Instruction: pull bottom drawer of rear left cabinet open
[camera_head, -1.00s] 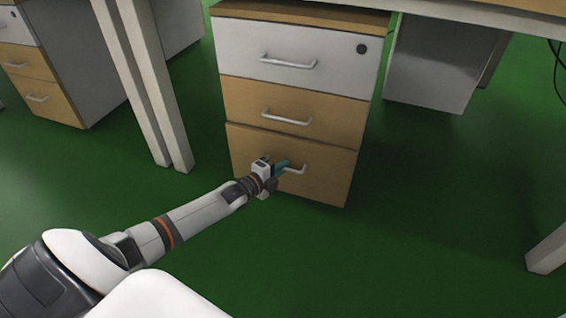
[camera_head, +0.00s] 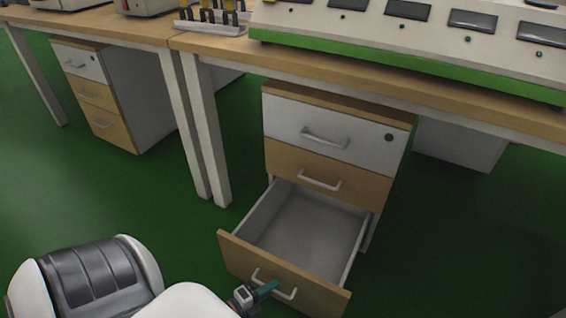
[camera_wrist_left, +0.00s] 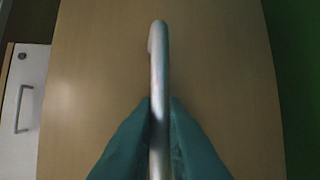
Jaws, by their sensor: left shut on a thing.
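The cabinet (camera_head: 335,125) under the near desk has a white top drawer, a wooden middle drawer and a wooden bottom drawer. Its bottom drawer (camera_head: 300,235) is pulled well out, and its grey inside looks empty. The top and middle drawers are closed. My left gripper (camera_head: 268,289) is at the bottom drawer's front, its teal fingers shut on the metal handle (camera_head: 290,295). In the left wrist view the fingers (camera_wrist_left: 160,125) lie on both sides of the handle bar (camera_wrist_left: 158,60), against the wooden drawer front (camera_wrist_left: 220,70). My right gripper is not in view.
Desk legs (camera_head: 205,130) stand left of the cabinet. Another drawer cabinet (camera_head: 100,95) stands farther left under the other desk. A panel with dark displays (camera_head: 410,25) and a rack of yellow-black tools (camera_head: 212,18) are on the desktop. Green floor (camera_head: 130,205) is free at left.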

